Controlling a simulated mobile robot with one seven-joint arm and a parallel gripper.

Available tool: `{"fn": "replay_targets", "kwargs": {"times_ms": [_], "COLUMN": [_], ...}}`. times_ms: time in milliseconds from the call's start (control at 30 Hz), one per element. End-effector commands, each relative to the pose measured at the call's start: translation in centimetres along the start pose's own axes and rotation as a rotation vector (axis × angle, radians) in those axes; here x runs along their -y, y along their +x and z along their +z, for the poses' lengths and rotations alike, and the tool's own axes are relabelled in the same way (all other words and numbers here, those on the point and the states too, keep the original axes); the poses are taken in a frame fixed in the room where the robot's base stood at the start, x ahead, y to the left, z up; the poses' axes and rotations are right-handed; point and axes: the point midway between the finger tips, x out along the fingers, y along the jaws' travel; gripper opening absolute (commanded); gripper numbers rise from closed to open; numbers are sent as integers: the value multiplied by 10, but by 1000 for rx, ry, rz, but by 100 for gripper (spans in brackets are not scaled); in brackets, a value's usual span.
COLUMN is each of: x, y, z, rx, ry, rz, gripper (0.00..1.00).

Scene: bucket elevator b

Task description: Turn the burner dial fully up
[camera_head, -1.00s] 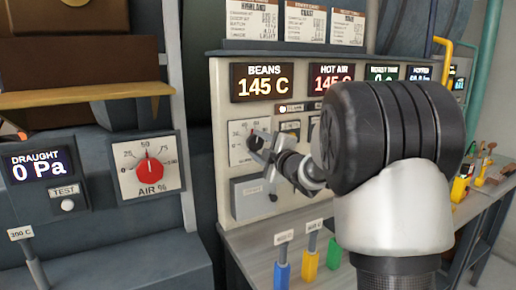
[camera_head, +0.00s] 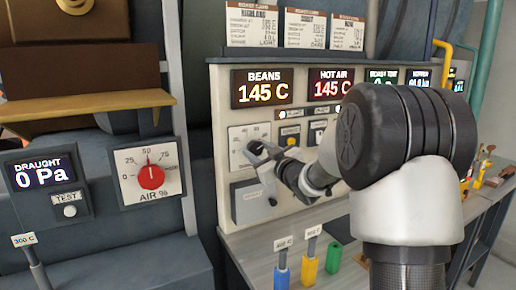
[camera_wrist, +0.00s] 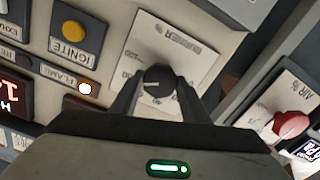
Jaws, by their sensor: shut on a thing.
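The burner dial (camera_wrist: 158,82) is a black knob on a white scale plate marked BURNER %, seen rotated in the wrist view. My gripper (camera_wrist: 157,92) has its two fingers closed on the sides of the knob. In the head view my gripper (camera_head: 257,152) reaches the burner plate (camera_head: 238,134) on the panel, left of the arm, and mostly covers the knob. The knob's exact setting is hard to read.
A red AIR % dial (camera_head: 151,177) is on a separate panel to the left; it also shows in the wrist view (camera_wrist: 290,124). Displays (camera_head: 262,88) read 145 C. A yellow IGNITE button (camera_wrist: 71,33) and lit FLAME lamp (camera_wrist: 85,88) are near the burner plate. Coloured-handled tools (camera_head: 309,270) stand on the bench below.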

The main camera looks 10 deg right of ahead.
Motion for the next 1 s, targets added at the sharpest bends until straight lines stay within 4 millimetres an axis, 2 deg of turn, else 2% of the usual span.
{"fn": "replay_targets", "kwargs": {"times_ms": [500, 800, 1000], "x": [-1, 0, 0], "y": [0, 0, 0], "z": [-1, 0, 1], "rx": [2, 2, 2], "ry": [462, 626, 674], "rz": [1, 1, 0], "gripper": [19, 19, 19]}}
